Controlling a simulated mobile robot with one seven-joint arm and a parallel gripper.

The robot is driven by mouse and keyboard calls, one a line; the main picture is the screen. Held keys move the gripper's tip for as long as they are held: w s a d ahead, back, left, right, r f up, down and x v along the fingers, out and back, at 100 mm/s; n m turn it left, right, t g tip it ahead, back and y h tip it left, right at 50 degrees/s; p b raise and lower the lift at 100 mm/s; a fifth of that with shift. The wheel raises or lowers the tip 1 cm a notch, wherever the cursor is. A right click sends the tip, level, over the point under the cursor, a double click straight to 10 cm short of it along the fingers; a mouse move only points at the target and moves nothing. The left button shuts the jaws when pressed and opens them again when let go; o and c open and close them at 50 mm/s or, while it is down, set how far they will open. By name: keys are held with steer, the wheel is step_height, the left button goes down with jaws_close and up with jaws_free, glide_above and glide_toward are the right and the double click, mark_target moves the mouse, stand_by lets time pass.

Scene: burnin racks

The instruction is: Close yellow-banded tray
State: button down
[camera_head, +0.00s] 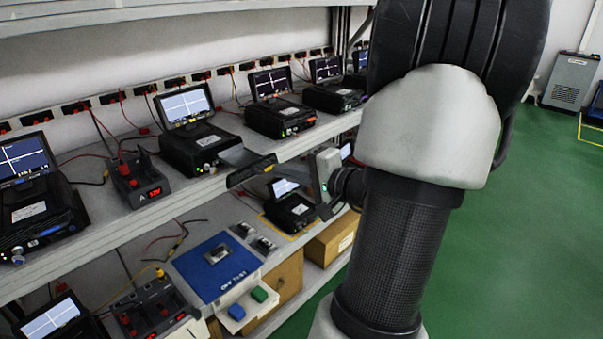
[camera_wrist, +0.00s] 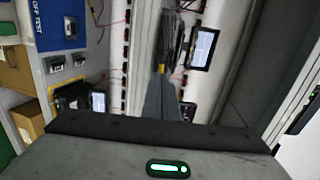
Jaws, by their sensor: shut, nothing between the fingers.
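The yellow-banded tray (camera_head: 240,157) sticks out from the front of a black tester (camera_head: 190,148) with a lit screen on the upper shelf. Its dark front edge carries a yellow band. My gripper (camera_head: 279,165) is shut and empty, its tips at the tray's front edge. In the wrist view, the shut fingers (camera_wrist: 160,80) point at the dark tray (camera_wrist: 171,40), with a bit of yellow at their tips. I cannot tell whether they touch it. The tester's screen (camera_wrist: 202,47) stands to the right there. My arm hides part of the shelf on the right.
More black testers (camera_head: 278,117) line the upper shelf, with a red-knobbed power supply (camera_head: 137,180) to the left. Below are a blue mat (camera_head: 215,270), another tester (camera_head: 291,212) and cardboard boxes (camera_head: 333,238). Green floor (camera_head: 545,200) lies open on the right.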

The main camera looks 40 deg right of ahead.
steer(key=shift+w+f, duration=0.15)
steer(key=shift+w, duration=0.5)
steer(key=b, duration=0.8)
glide_toward(232, 149)
steer(key=x, duration=0.5)
steer(key=shift+w+f, duration=0.2)
steer(key=shift+f, duration=0.15)
steer(key=shift+w+r, duration=0.25)
steer(key=shift+w, duration=0.05)
steer(key=shift+a, duration=0.1)
